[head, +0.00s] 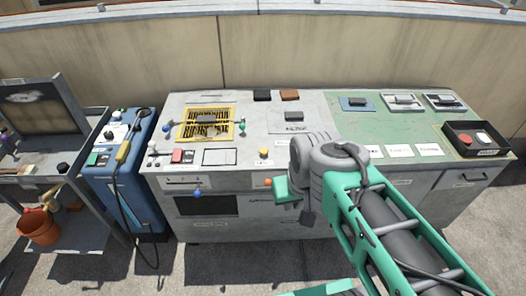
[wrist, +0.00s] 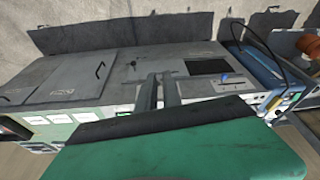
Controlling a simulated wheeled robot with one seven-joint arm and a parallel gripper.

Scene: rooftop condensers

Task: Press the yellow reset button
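A small yellow button (head: 264,152) stands on the grey counter top near its front edge, left of my arm's wrist joint in the head view. I cannot make it out in the wrist view, where my gripper covers part of the counter. My arm hides part of the cabinet front.
An orange button (head: 268,182) sits on the cabinet's front face below the yellow one. A black tray (head: 477,139) with red and white buttons is at the far right.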

